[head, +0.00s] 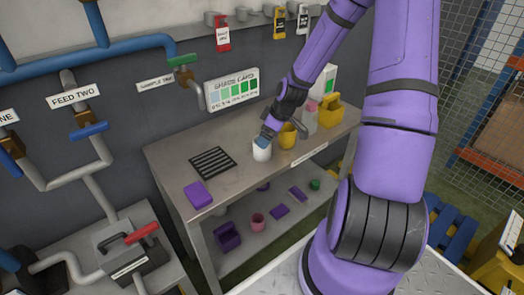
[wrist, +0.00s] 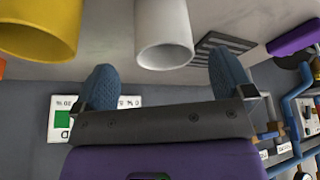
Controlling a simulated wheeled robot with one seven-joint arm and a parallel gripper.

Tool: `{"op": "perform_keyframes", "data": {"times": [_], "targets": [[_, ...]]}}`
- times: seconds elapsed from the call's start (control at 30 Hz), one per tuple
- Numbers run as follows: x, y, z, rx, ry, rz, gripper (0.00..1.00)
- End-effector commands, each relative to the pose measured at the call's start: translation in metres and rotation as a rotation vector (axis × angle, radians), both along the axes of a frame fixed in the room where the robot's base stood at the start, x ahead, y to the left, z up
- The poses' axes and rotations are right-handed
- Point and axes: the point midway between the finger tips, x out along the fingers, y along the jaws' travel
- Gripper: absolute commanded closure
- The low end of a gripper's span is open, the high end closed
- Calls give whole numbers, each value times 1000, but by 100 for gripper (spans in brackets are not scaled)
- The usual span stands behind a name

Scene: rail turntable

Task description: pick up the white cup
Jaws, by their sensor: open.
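The white cup (head: 262,152) stands upright on the metal bench, left of the yellow cup (head: 287,136). My gripper (head: 267,136) is just above and behind its rim in the head view and overlaps its top. In the wrist view the white cup (wrist: 165,28) shows with its mouth towards me, between the lines of my two blue fingers. My gripper (wrist: 163,64) is open and empty, with a gap on each side of the cup. The cup's lower part is out of the wrist frame.
The yellow cup (wrist: 40,28) is close beside the left finger in the wrist view. A black striped mat (head: 212,163) and a purple block (head: 198,195) lie left on the bench (head: 235,185). A yellow container (head: 327,113) stands at right. Purple items lie on the lower shelf.

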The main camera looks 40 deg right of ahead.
Motion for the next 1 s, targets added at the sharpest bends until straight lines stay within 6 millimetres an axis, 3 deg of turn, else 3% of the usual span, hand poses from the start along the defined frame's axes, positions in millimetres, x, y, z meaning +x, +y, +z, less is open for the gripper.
{"op": "perform_keyframes", "data": {"times": [0.27,0.6,0.9,1.0], "targets": [[5,5,-15,1,2,-1,1],[17,16,-52,1,3,1,1],[18,16,-55,-1,1,-1,1],[18,16,-55,-1,1,0,22]]}}
